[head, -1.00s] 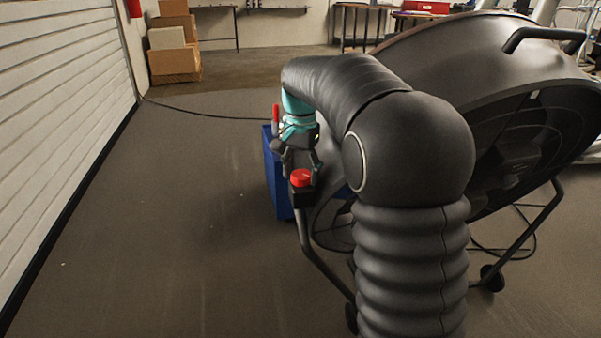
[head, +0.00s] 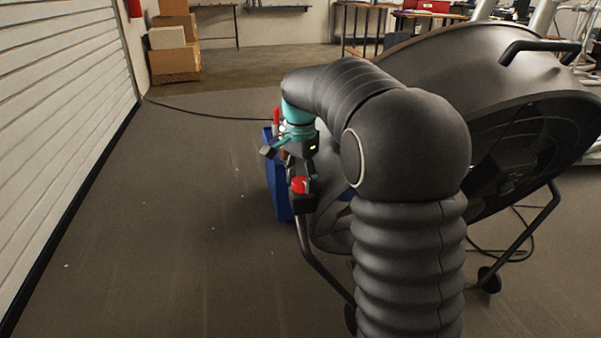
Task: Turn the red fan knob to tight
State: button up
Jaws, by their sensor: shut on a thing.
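The red fan knob (head: 298,185) sits on a black block at the end of a dark tube of the fan's frame. My gripper (head: 303,183) is at the knob, its dark fingers pointing down, shut on it. One finger shows at the knob's right side and covers part of it. The far side of the grip is hidden. The large black drum fan (head: 440,62) stands to the right, tilted, partly behind my arm. Any marking on the knob is too small to read.
A blue bin (head: 277,190) stands just behind the knob, with a red-topped item above it. White slatted wall (head: 60,100) runs along the left. Cardboard boxes (head: 174,60) stand at the back left. Cables lie on the floor. The floor at left is clear.

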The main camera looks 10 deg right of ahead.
aim_at(301, 181)
jog(key=shift+m+p, duration=1.25)
jog(key=shift+m, duration=0.85)
jog(key=shift+w, duration=0.1)
jog(key=o, duration=0.9)
notch_tip(301, 181, up, 12)
